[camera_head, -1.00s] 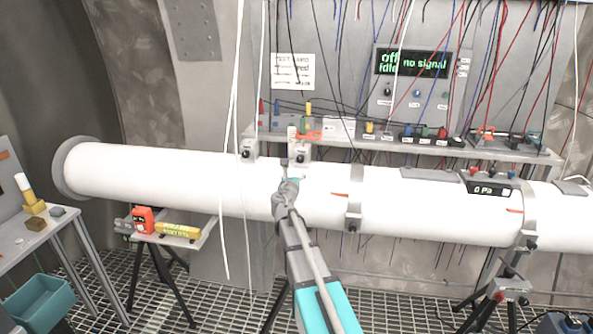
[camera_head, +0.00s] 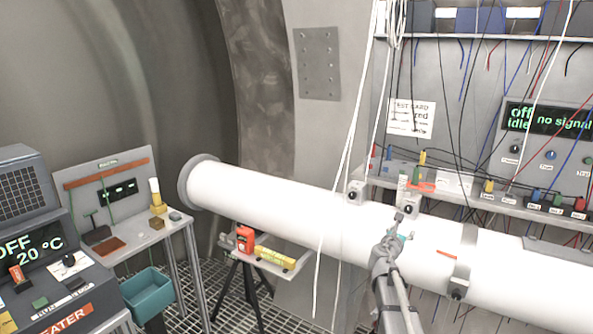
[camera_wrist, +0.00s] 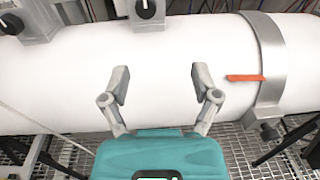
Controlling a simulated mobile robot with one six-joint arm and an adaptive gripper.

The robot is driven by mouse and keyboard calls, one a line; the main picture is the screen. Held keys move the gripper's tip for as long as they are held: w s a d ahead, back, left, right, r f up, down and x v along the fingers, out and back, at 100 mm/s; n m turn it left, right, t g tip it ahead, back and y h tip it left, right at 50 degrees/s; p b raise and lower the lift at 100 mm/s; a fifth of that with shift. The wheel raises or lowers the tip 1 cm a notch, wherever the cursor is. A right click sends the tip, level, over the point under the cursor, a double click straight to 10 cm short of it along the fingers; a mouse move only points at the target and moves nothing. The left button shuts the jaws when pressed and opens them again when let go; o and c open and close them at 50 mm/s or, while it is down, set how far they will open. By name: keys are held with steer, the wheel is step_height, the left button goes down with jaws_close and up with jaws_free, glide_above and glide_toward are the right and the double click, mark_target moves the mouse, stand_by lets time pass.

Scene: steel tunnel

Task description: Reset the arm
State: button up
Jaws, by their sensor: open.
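My gripper (camera_wrist: 160,82) is open and empty in the wrist view. Its two grey fingers stand apart over the front of the white pipe (camera_wrist: 60,80), and I cannot tell how far off the surface they are. In the head view my gripper (camera_head: 402,226) shows in front of the pipe (camera_head: 290,200), with my arm reaching up from the bottom right. A metal clamp band with an orange tab (camera_wrist: 246,78) is to the right of the fingers.
A shelf (camera_head: 372,176) with coloured connectors and hanging cables runs behind the pipe. A small stand (camera_head: 268,262) holds a red device and a yellow block. A side table (camera_head: 130,244), a teal bin (camera_head: 148,293) and a heater unit (camera_head: 40,262) are at the left.

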steer(key=s+a+f+m+g+y, duration=0.2)
steer(key=s+a+f+m+g, duration=0.15)
steer(key=s+f+m, duration=0.4)
steer(key=s+a+f+m+g+y, duration=0.1)
steer(key=s+a+f+m+g, duration=0.3)
steer(key=s+m, duration=0.55)
steer(key=s+a+f+m+g+y, duration=0.3)
steer(key=s+a+m+y, duration=0.1)
steer(key=s+a+m, duration=0.1)
steer(key=s+a+f+m+g+y, duration=0.3)
steer(key=s+a+m, duration=0.3)
steer(key=s+a, duration=0.1)
steer(key=shift+s+a+m+y, duration=0.3)
steer(key=shift+s+a+y, duration=0.1)
steer(key=shift+a, duration=0.05)
